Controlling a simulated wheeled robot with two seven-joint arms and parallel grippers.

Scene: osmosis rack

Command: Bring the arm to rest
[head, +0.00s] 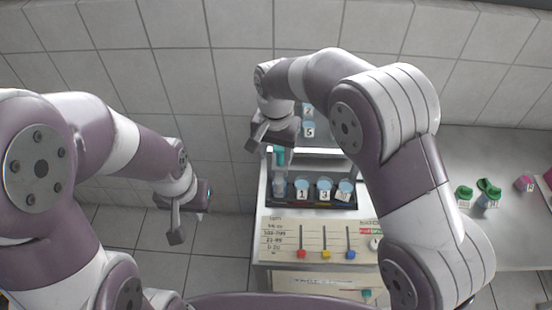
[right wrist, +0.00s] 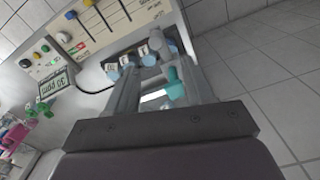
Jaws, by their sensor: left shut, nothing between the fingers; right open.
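My right gripper (head: 268,145) is over the back left of the rack (head: 262,225), with its fingers apart. In the right wrist view the fingers (right wrist: 160,72) are open, and a teal-topped piece (right wrist: 175,86) shows in the gap between them. In the head view the teal top (head: 280,155) is just below this gripper, on a clear container; I cannot tell whether a finger touches it. My left gripper (head: 176,235) hangs left of the rack over the floor, shut and empty.
Numbered cups (head: 324,194) sit in a dark tray on the rack, with more cups (head: 309,130) on a higher shelf. The panel has red, yellow and blue sliders (head: 326,254). A side table (head: 490,150) holds green and pink items (head: 487,190). A tiled wall stands behind.

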